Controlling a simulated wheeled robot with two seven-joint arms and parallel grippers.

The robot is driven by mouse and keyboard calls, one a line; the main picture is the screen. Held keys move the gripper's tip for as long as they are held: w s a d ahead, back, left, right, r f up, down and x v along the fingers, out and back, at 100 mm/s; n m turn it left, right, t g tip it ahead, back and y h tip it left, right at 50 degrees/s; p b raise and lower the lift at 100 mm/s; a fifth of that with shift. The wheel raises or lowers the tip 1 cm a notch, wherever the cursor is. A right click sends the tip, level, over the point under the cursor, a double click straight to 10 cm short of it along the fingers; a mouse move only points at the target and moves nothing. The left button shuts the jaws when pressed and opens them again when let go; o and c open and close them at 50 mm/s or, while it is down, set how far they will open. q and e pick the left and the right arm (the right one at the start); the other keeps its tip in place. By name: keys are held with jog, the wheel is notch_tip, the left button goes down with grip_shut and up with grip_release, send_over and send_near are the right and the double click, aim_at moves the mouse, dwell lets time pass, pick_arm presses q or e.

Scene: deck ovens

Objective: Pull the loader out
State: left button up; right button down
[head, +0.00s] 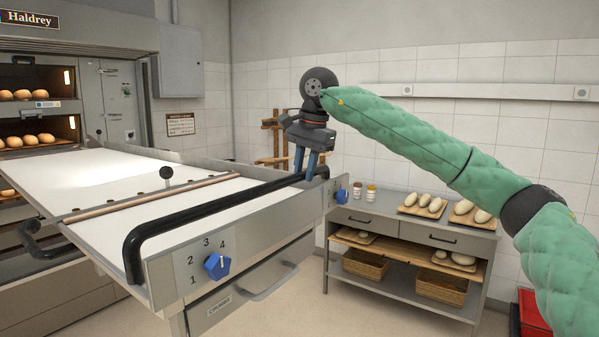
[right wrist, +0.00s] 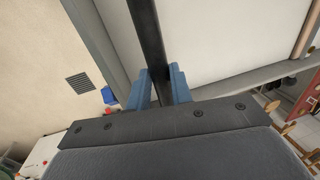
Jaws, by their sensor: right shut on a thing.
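The loader (head: 130,175) is a long white-belted table that runs from the deck oven at the left towards me. A black bar handle (head: 215,209) spans its front end, above a grey panel with a blue numbered knob (head: 217,265). My right gripper (head: 312,174) reaches down from above and is shut on the far right part of this handle. In the right wrist view the blue fingers (right wrist: 165,85) stand on both sides of the black bar (right wrist: 147,40). My left gripper is not in the head view.
The deck oven (head: 90,60) with bread on its decks stands at the left. A grey side table (head: 400,220) with dough pieces and baskets stands right of the loader. A red bin (head: 533,315) is at the lower right. Floor (head: 340,310) shows clear between loader and side table.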

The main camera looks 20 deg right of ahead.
dwell(0.3)
jog(key=c, duration=1.6)
grip_release()
jog(key=shift+d, duration=0.1)
jog(key=o, duration=0.3)
jog(key=shift+s+d, duration=0.1)
jog(key=shift+s, duration=0.05)
jog(key=shift+o, duration=0.2)
jog(key=shift+s+d, duration=0.1)
